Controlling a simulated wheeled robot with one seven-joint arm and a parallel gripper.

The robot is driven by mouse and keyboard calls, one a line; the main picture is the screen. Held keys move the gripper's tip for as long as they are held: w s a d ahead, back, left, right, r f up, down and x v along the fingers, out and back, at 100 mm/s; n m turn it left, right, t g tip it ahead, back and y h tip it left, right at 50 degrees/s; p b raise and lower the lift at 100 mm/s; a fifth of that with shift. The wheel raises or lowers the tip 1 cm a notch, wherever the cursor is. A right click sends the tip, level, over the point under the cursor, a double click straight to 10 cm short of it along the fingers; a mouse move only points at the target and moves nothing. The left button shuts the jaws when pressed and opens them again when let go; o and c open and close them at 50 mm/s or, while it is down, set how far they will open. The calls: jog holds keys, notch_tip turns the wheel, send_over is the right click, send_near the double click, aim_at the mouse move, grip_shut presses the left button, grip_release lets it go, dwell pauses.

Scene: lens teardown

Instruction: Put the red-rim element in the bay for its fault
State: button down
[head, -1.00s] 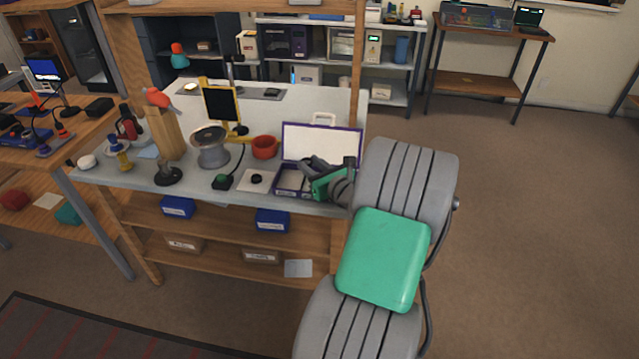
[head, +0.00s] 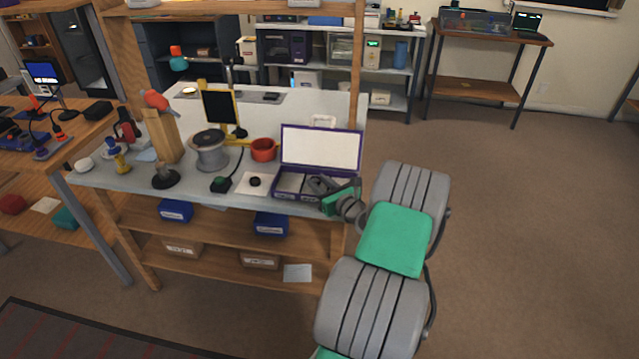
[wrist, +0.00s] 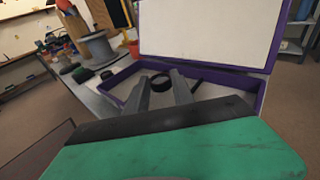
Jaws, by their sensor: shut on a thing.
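My gripper (head: 318,182) is over the right part of an open purple-edged case (head: 277,193) on the bench. In the wrist view its two fingers (wrist: 162,84) are shut on a dark round element (wrist: 161,82), which sits between the tips. No red rim can be made out on it. The case (wrist: 262,98) lies under and around the fingers, its white-lined lid standing open behind. Pale inner sections show in the head view, but bay labels cannot be read. My gripper hides part of the case's right side.
A white pad (head: 252,184) with a black ring lies left of the case. A red cup (head: 263,149), a grey spool (head: 210,152) and a black-screened stand (head: 220,106) are on the bench. Blue bins (head: 270,224) sit on the shelf below.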

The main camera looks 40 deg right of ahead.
jog(key=shift+s+a+f, duration=0.1)
jog(key=shift+a+f, duration=0.05)
jog(key=shift+f, duration=0.3)
jog(key=c, duration=1.5)
grip_release()
jog(key=o, duration=0.4)
jog(key=shift+a+f, duration=0.1)
jog(key=shift+f, duration=0.2)
jog(key=shift+s, duration=0.1)
jog(key=shift+r, duration=0.15)
jog(key=shift+r+p, duration=0.3)
jog(key=shift+r, duration=0.2)
jog(key=v, duration=1.1)
jog(key=shift+s+r, duration=0.35)
